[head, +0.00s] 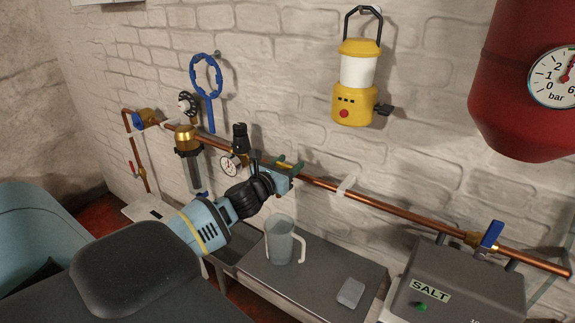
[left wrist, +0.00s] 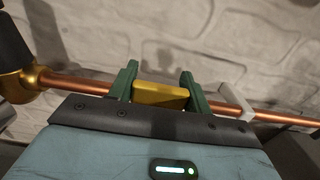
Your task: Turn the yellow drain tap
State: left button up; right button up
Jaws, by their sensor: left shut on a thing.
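The yellow drain tap handle (left wrist: 160,95) shows in the left wrist view as a short yellow bar in front of the copper pipe (left wrist: 80,83). It lies across the gap between the two green fingers of my left gripper (left wrist: 159,70), which is shut on it. In the head view my left gripper (head: 288,166) reaches the pipe just right of the small pressure gauge (head: 230,165). There the fingers and wrist hide most of the tap. My right gripper is not in view.
A clear jug (head: 280,240) stands on a grey bench (head: 318,270) below the pipe. A blue-handled valve (head: 491,234) sits near the SALT box (head: 445,290). A yellow lantern (head: 356,85) and blue ring wrench (head: 207,80) hang on the wall. A pipe clip (head: 345,185) is right of my gripper.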

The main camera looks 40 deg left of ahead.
pick_arm(q)
jog(key=shift+r, duration=0.1)
dwell(0.3)
jog(key=o, duration=1)
jog(key=shift+s+f, duration=0.2)
jog(key=shift+s, duration=0.3)
jog(key=shift+s+d+r, duration=0.1)
jog(key=shift+s+d, duration=0.1)
jog(key=shift+s, duration=1.5)
jog(key=shift+s+d+r, duration=0.1)
jog(key=shift+s+d, duration=0.05)
jog(key=shift+s, duration=1.55)
